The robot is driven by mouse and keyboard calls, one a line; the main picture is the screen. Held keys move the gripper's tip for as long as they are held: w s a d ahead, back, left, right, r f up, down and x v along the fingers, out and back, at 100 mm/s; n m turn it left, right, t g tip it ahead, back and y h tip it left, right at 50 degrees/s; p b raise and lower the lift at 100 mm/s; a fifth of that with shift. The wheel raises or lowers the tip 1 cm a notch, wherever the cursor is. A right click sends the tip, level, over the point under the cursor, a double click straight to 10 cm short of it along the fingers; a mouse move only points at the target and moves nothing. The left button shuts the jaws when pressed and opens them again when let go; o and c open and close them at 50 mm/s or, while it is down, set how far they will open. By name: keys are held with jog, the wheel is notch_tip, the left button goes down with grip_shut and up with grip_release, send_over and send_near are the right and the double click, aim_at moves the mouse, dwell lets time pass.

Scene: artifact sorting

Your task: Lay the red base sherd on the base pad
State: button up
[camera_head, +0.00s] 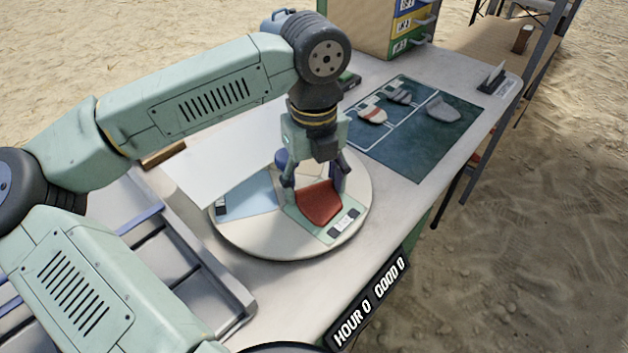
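The red base sherd (319,205) lies over the green pad (328,234) on the round turntable (253,243), with its wide face up. The green pad, which I take to be the base pad, has a white label at its front right corner. My gripper (316,190) points down just behind the sherd, its two fingers spread wide on either side of the sherd's rear part. I see no clear grip on the sherd. The gripper partly hides the sherd's back edge and the turntable behind it.
A light blue pad (250,194) and a dark blue round thing (284,160) share the turntable. A white panel (225,160) stands behind. A grey tray (150,250) is at left.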

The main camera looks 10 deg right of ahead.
aim_at(314, 187)
jog(key=o, duration=0.4)
jog(key=shift+r, duration=0.1)
notch_tip(314, 187, up, 12)
dwell(0.6)
jog(key=shift+r, duration=0.1)
